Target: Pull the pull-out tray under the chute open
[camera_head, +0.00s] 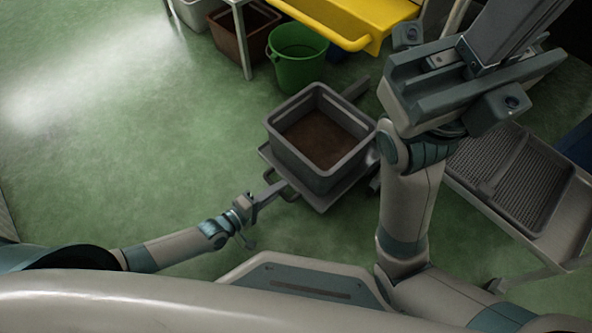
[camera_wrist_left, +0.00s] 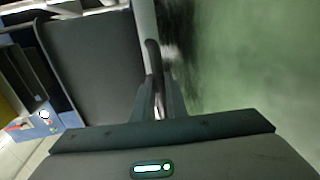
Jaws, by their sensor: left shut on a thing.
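The pull-out tray (camera_head: 330,200) is a flat grey slide low over the green floor. It carries a deep grey crate (camera_head: 289,159) with a brown bottom. A dark handle (camera_head: 289,188) sticks out at its front left; in the left wrist view the handle (camera_wrist_left: 153,56) runs up between the fingers. My left gripper (camera_head: 252,204) is shut on the handle, with its fingers (camera_wrist_left: 160,100) on either side of it. A narrow rail (camera_head: 356,88) shows behind the crate.
A green bucket (camera_head: 298,72) and a yellow trough (camera_head: 362,20) stand behind the crate. A brown bin (camera_head: 232,45) is at the upper left. A metal bench with ribbed trays (camera_head: 484,160) is at the right. The floor to the left is clear.

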